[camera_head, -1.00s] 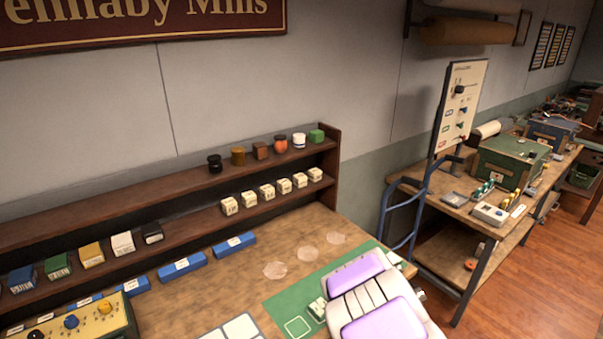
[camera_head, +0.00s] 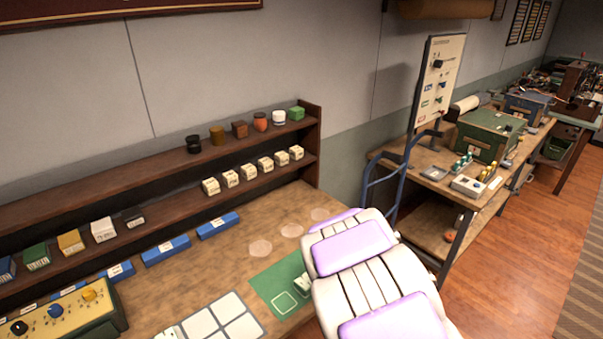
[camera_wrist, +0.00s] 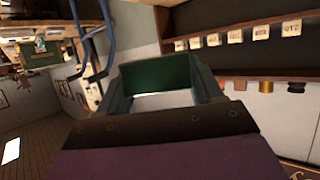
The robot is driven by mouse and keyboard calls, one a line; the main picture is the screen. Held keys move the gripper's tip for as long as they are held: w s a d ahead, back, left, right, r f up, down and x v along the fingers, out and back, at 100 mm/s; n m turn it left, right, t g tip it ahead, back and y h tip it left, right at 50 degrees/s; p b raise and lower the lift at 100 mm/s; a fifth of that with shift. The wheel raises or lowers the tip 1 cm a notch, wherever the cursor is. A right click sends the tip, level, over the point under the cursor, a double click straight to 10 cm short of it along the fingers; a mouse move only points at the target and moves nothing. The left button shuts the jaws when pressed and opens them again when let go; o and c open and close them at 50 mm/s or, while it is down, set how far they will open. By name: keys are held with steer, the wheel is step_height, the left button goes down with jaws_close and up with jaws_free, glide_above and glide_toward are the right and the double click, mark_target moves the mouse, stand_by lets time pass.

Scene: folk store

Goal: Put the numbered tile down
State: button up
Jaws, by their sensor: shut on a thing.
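My gripper (camera_wrist: 160,92) shows in the wrist view, its two dark teal fingers on either side of a green block with a pale lower part (camera_wrist: 158,74). It is shut on this block, which looks like the numbered tile; no number shows. In the head view my white and purple arm covers the gripper and held tile. The green mat (camera_head: 262,283) lies on the bench, with a pale square outline (camera_head: 285,303) on it. A small white and green piece (camera_head: 303,284) is at the mat beside my arm, partly hidden.
A white-panelled grid (camera_head: 215,322) and a cream control box (camera_head: 75,312) are on the bench, with blue blocks (camera_head: 167,250) behind. Several cream tiles (camera_head: 248,171) stand on the shelf. Pale discs (camera_head: 260,248) lie behind the mat. A blue rail (camera_head: 368,190) stands to the right.

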steer(key=s+a+f+n+g+y, duration=0.1)
steer(key=s+a+f+n+y, duration=0.1)
steer(key=f, duration=0.6)
steer(key=s+a+f+n+g+y+p, duration=0.1)
steer(key=s+a+f+n+y, duration=0.1)
steer(key=s+f+n+y, duration=0.3)
step_height(320, 180, down, 4)
steer(key=shift+s+a+y, duration=0.25)
steer(key=shift+s+y, duration=0.25)
steer(key=shift+s, duration=0.7)
steer(key=shift+w, duration=0.1)
steer(key=shift+g, duration=0.3)
steer(key=w+d, duration=0.1)
steer(key=w, duration=0.3)
steer(key=w+d+f+b, duration=0.1)
steer(key=w, duration=0.4)
steer(key=w+d+b, duration=0.1)
steer(key=w+d, duration=0.1)
steer(key=w, duration=0.3)
steer(key=shift+f, duration=0.25)
steer(key=shift+w+d+f+b, duration=0.1)
steer(key=shift+w+f+b, duration=0.2)
steer(key=shift+f, duration=0.35)
steer(key=shift+w+d+f+b, duration=0.1)
steer(key=shift+w+f+b, duration=0.2)
steer(key=shift+f, duration=0.65)
